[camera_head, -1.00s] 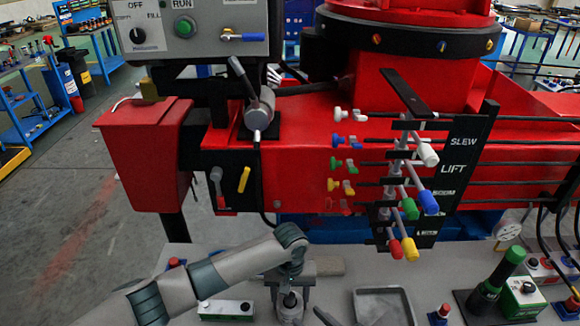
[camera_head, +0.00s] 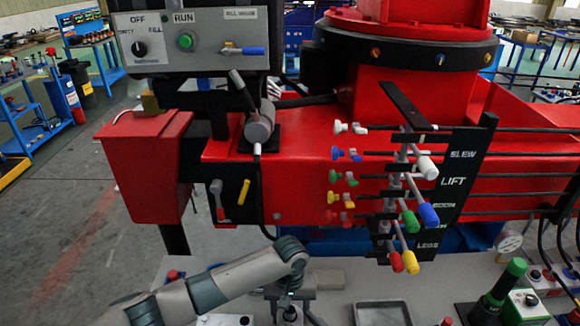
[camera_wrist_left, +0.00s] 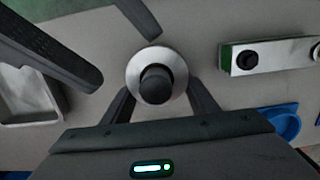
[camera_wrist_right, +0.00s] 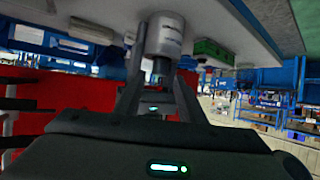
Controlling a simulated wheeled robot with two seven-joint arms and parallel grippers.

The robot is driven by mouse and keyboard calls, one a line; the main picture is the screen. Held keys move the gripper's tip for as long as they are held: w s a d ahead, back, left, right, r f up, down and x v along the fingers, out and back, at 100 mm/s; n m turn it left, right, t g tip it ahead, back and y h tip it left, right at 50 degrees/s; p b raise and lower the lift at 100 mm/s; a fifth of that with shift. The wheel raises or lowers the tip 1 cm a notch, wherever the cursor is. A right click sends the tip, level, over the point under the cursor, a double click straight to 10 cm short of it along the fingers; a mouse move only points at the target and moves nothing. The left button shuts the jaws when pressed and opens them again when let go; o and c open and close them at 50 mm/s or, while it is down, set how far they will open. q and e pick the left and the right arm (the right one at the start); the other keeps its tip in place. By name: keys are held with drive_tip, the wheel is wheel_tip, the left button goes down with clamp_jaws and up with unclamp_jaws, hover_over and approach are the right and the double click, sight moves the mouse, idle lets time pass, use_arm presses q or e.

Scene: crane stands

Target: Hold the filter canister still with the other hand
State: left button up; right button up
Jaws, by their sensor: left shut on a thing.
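The filter canister (camera_head: 290,315) stands upright on the grey bench at the bottom edge of the head view, mostly cut off. In the left wrist view I look down on its silver rim and black knob (camera_wrist_left: 157,85). My left gripper (camera_head: 289,296) is above it, shut on it, with a finger on either side. In the right wrist view the pale canister body (camera_wrist_right: 165,38) shows upside down, ahead of my right gripper (camera_wrist_right: 158,80). The right fingers are apart; two dark fingers also show at the upper left of the left wrist view. Contact there is unclear.
A green-topped black handle (camera_head: 500,288) is farther right. The red crane with coloured levers (camera_head: 410,215) rises behind the bench.

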sight(293, 315)
drive_tip(key=shift+x, duration=2.6)
drive_tip(key=shift+c, duration=0.2)
clamp_jaws()
